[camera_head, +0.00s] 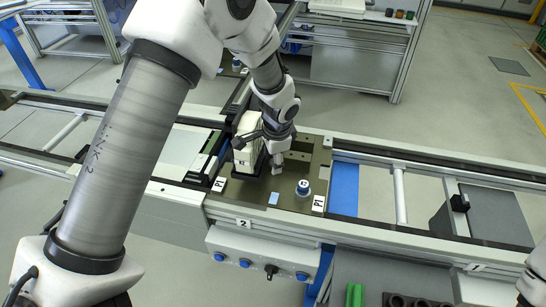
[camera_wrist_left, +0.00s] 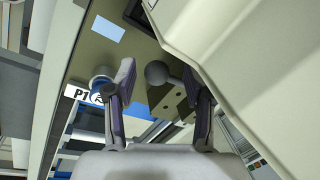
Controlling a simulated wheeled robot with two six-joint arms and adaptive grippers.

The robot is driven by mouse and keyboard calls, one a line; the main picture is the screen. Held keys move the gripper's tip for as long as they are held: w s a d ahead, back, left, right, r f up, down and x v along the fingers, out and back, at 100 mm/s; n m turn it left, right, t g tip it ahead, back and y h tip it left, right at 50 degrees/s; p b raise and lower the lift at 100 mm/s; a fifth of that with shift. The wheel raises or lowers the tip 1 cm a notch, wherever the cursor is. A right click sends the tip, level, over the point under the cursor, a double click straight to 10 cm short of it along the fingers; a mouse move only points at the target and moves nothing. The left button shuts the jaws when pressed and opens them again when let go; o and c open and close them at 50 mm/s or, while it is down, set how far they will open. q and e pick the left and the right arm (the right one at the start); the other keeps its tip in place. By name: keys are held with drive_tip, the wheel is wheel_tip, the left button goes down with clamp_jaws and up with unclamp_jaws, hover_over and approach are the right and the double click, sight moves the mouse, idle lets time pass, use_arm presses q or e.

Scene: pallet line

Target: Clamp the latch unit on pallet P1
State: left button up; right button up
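Pallet P1 (camera_head: 268,196) sits on the line, with its P1 label at the front right corner. The cream latch unit (camera_head: 246,152) stands upright on the pallet's left part; its pale body fills the right of the left wrist view (camera_wrist_left: 250,60). A dark ball knob (camera_wrist_left: 157,73) shows beside the body. My left gripper (camera_head: 262,153) is at the right side of the unit. In the left wrist view its two fingers (camera_wrist_left: 158,84) are apart, one on each side of the knob, with gaps visible. The knob is hidden in the head view. My right gripper is out of view.
A blue-and-white round part (camera_head: 302,188) stands at the pallet's right front. A control box (camera_head: 262,258) with blue buttons and a dark switch hangs below. Rails (camera_head: 420,232) run left and right. Green cylinders (camera_head: 354,294) stand at the bottom.

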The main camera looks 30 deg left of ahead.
use_arm(q)
drive_tip(key=shift+s, duration=0.1)
clamp_jaws()
drive_tip(key=shift+w+d+r+n+g+b, duration=0.15)
drive_tip(key=shift+w+d+n+g, duration=0.35)
drive_tip(key=shift+w+d+n, duration=1.65)
drive_tip(key=shift+w+a+f+n+g+b, duration=0.15)
drive_tip(key=shift+w+n+g, duration=0.6)
drive_tip(key=shift+n, duration=3.05)
drive_tip(key=shift+w+d+r+n+g+b, duration=0.2)
drive_tip(key=shift+w+d+n, duration=0.7)
drive_tip(key=shift+w+n, duration=1.5)
drive_tip(key=shift+s+n, duration=0.55)
drive_tip(key=shift+n, duration=0.1)
